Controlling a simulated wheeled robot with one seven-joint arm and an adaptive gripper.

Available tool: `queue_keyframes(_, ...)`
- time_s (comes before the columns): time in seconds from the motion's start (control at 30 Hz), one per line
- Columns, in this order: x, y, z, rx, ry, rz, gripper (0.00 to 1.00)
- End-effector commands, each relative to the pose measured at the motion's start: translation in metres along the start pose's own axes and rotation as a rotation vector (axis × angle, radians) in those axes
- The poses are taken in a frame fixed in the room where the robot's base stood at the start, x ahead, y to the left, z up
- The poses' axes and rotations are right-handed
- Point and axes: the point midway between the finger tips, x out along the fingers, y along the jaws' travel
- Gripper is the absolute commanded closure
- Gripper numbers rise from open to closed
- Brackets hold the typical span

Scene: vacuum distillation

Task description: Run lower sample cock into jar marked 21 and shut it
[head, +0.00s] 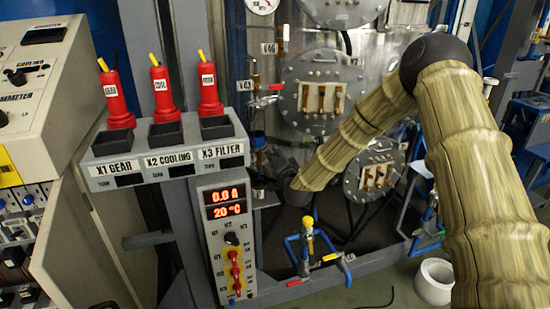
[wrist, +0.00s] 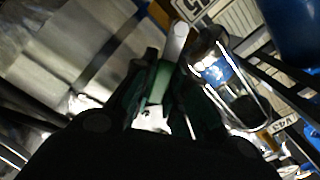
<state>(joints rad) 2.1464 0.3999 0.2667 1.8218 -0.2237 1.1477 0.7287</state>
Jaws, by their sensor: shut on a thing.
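My gripper (wrist: 163,85) shows in the wrist view as dark fingers closed around a slim pale rod-like handle (wrist: 178,40), whose rounded end stands out beyond the fingertips. I cannot tell for certain whether this is the lower sample cock's lever. Just right of the fingers is a clear glass vessel (wrist: 226,78) in a bright metal loop, with a blue and white patch inside. I cannot read a 21 on it. In the head view my arm reaches down left to the column beside the steel tank, and its dark end hides most of the gripper and what it holds.
The meter box (head: 228,240) reads 0.0 A and 20 °C. Red holders stand on a grey rack (head: 167,164) at left. Blue pipes with a yellow-topped valve (head: 308,222) are below, and a white pot (head: 434,281) is on the floor.

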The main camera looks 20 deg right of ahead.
Motion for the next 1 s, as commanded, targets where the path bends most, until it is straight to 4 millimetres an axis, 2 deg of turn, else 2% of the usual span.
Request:
queue_keyframes(0.47, -0.0008, 0.0007, 0.0009, -0.020, -0.002, 0.003, 1.00)
queue_keyframes(0.5, -0.0008, 0.0008, 0.0010, -0.019, -0.002, 0.003, 0.80)
queue_keyframes(0.6, -0.0007, 0.0005, 0.0008, -0.019, -0.001, 0.002, 0.62)
queue_keyframes(1.0, -0.0014, -0.0011, 0.0002, -0.018, 0.000, 0.000, 0.62)
